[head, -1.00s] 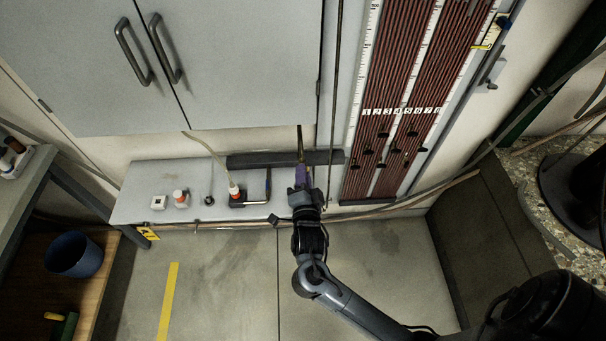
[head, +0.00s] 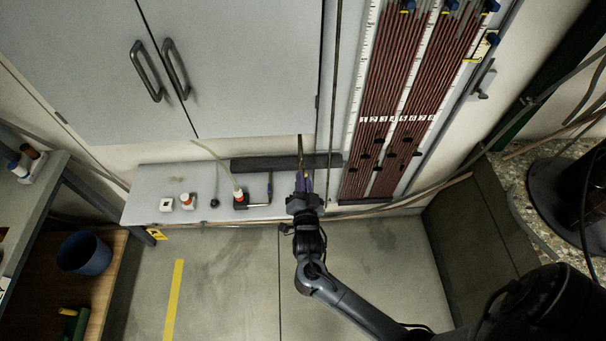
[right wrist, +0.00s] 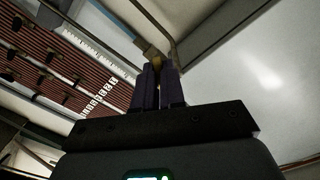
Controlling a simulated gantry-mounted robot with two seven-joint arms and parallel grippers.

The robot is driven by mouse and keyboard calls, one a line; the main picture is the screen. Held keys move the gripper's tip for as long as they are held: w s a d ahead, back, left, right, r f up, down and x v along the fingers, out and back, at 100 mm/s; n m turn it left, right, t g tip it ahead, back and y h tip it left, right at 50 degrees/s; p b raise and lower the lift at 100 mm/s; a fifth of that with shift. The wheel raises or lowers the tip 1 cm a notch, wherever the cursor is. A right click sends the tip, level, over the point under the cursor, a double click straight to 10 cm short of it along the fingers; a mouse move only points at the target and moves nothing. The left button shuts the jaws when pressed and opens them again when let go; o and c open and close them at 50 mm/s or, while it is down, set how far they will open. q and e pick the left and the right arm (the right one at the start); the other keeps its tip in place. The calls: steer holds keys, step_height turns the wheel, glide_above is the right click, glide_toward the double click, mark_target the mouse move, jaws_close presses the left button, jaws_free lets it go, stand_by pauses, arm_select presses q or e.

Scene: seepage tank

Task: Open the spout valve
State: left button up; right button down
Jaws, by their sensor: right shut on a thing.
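The spout valve shows as a small brass-coloured fitting (right wrist: 152,57) at the end of a thin pipe in the right wrist view. In the head view the thin brass piece (head: 301,158) stands just above my right gripper (head: 304,181), in front of the cabinet's lower edge. My right gripper has purple fingers, which also show in the right wrist view (right wrist: 158,72). They are closed on the brass valve, and the fingers hide the gripped part. How far the valve is turned cannot be told. My left gripper is not in view.
A manometer board (head: 405,120) with red tubes stands to the right. A blue bin (head: 84,253) sits at the left. The floor in front is clear.

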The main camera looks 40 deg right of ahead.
steer(key=shift+n+p, duration=3.45)
steer(key=shift+n, duration=0.65)
steer(key=c, duration=1.2)
jaws_free()
steer(key=shift+a, duration=0.1)
